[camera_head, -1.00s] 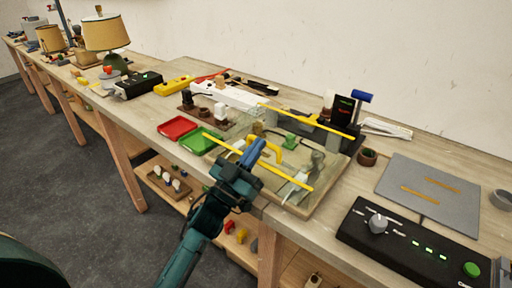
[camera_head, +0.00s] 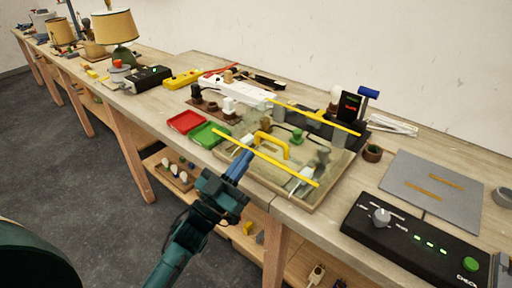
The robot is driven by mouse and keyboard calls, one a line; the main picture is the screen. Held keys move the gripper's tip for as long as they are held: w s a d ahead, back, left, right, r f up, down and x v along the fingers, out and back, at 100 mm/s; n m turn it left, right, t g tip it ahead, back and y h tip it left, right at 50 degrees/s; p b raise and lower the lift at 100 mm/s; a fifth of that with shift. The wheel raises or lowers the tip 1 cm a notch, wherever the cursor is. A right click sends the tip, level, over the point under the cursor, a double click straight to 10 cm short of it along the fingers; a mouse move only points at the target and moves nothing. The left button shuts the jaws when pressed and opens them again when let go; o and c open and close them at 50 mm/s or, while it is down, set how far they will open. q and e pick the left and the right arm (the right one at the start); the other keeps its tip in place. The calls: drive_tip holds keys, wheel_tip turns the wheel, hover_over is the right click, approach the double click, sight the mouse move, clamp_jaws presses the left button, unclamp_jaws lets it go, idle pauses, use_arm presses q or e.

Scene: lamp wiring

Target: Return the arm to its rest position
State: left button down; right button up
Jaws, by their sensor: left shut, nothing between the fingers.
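My left gripper (camera_head: 240,168) shows in the head view. It is shut and empty, its blue fingers together at the front edge of the bench, by the near left side of a wooden board (camera_head: 326,191). A yellow bar (camera_head: 272,160) runs across the board just past the fingertips. I cannot tell whether the fingers touch it. My left arm (camera_head: 178,248) comes up from the bottom of the view, in front of the bench. My right gripper is not in view.
The board carries a yellow handle (camera_head: 272,140) and small fittings. A green tray (camera_head: 208,136) and a red tray (camera_head: 186,122) lie left of it. A black control box (camera_head: 412,246) and a grey mat (camera_head: 433,187) are at the right. The floor (camera_head: 75,185) at left is clear.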

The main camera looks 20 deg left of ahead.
use_arm(q)
drive_tip(key=s+d+f+g+y+p, duration=0.1)
drive_tip(key=s+d+f+g+y, duration=0.1)
drive_tip(key=s+f+g, duration=0.4)
drive_tip(key=s+d+f+n+g+y+p, duration=0.1)
drive_tip(key=s+f+g, duration=0.4)
drive_tip(key=s+f, duration=0.7)
wheel_tip(320, 180, down, 4)
drive_tip(key=shift+d+r+g+y, duration=0.25)
drive_tip(key=shift+d+g+y, duration=0.15)
drive_tip(key=shift+d+y, duration=0.55)
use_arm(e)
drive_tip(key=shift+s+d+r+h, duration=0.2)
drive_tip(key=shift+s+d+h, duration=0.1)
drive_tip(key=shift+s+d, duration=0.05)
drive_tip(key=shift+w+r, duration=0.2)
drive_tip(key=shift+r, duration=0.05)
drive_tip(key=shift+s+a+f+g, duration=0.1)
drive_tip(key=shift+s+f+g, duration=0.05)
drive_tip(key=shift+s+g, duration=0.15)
